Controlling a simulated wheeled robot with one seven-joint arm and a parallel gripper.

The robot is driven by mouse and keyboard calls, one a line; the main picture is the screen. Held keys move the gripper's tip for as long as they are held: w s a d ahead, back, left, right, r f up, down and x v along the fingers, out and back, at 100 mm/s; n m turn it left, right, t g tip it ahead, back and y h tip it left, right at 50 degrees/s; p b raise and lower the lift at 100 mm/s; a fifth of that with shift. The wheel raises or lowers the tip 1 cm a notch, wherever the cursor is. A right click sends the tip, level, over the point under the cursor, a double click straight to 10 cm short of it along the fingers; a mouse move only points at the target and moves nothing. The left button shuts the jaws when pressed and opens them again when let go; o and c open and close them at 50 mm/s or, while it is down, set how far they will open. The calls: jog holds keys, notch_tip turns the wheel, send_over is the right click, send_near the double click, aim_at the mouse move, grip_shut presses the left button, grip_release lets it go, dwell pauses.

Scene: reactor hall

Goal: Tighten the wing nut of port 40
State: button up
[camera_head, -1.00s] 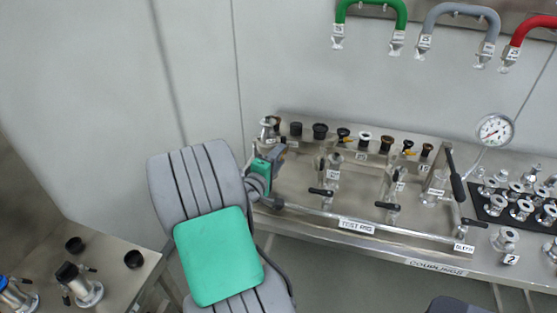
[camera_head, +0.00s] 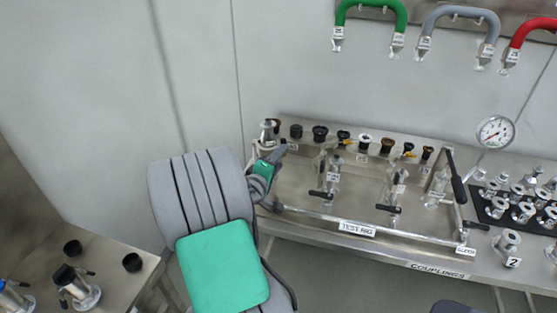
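The test rig (camera_head: 357,228) stands on a steel bench, with several small ports and black-handled valves along it. The label of port 40 cannot be made out, and no wing nut is clear at this size. My gripper (camera_head: 277,153) is at the far left end of the rig, beside a metal fitting (camera_head: 267,134) with a dark cap. Whether the gripper fingers touch the fitting or are open cannot be seen.
A pressure gauge (camera_head: 495,132) stands at the rig's right. A dark mat (camera_head: 489,216) with several couplings lies further right. Green (camera_head: 372,5), grey (camera_head: 461,9) and red (camera_head: 530,27) hoses hang above. A side table (camera_head: 122,262) is at lower left.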

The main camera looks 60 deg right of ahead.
jog(key=shift+o, duration=0.8)
jog(key=a+b, duration=0.1)
jog(key=a, duration=0.6)
jog(key=shift+a+r+b, duration=0.35)
jog(key=shift+a+r, duration=0.05)
